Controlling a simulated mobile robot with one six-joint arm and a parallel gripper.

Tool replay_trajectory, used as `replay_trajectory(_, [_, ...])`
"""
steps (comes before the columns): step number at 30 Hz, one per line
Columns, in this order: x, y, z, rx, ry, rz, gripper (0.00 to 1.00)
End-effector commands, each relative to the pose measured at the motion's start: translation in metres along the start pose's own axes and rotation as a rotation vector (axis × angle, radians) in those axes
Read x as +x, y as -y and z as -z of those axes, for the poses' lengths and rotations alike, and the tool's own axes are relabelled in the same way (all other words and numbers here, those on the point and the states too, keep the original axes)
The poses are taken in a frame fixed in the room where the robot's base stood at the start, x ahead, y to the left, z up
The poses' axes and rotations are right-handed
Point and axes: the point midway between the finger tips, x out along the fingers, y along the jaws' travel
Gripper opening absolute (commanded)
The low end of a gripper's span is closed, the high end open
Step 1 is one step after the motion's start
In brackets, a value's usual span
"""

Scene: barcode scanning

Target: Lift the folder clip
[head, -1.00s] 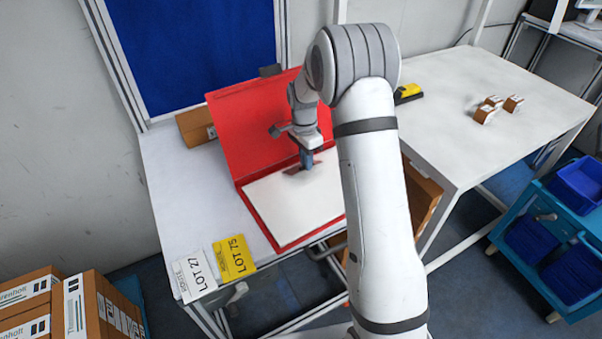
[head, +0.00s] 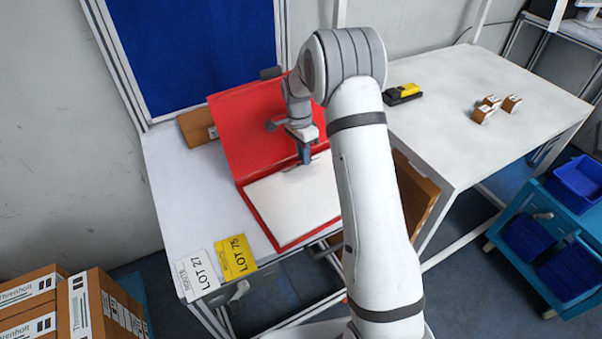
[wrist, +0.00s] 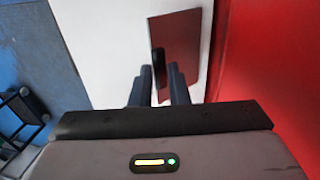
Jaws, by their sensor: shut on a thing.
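The folder (head: 255,120) lies open on the left table, with its red cover tilted up at the back. A stack of white paper (head: 295,205) lies in it and also shows in the wrist view (wrist: 110,30). The folder clip (wrist: 182,48) is a flat plate that looks reddish in the wrist view, with a dark edge or tab between my fingers. In the head view the clip (head: 298,170) is a small grey patch at the paper's upper edge. My gripper (head: 305,161) is shut on the clip; its fingers also show in the wrist view (wrist: 160,85). The exact grip point is partly hidden.
A cardboard piece (head: 196,127) lies behind the folder. A yellow-black device (head: 403,93) and small brown boxes (head: 489,105) sit on the right table.

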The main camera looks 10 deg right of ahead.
Motion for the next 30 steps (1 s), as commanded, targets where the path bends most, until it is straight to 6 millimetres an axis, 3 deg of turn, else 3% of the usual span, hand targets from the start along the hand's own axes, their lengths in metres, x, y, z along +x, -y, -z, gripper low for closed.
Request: replay_trajectory(30, [-0.013, 0.015, 0.0, 0.0, 0.0, -0.081, 0.0])
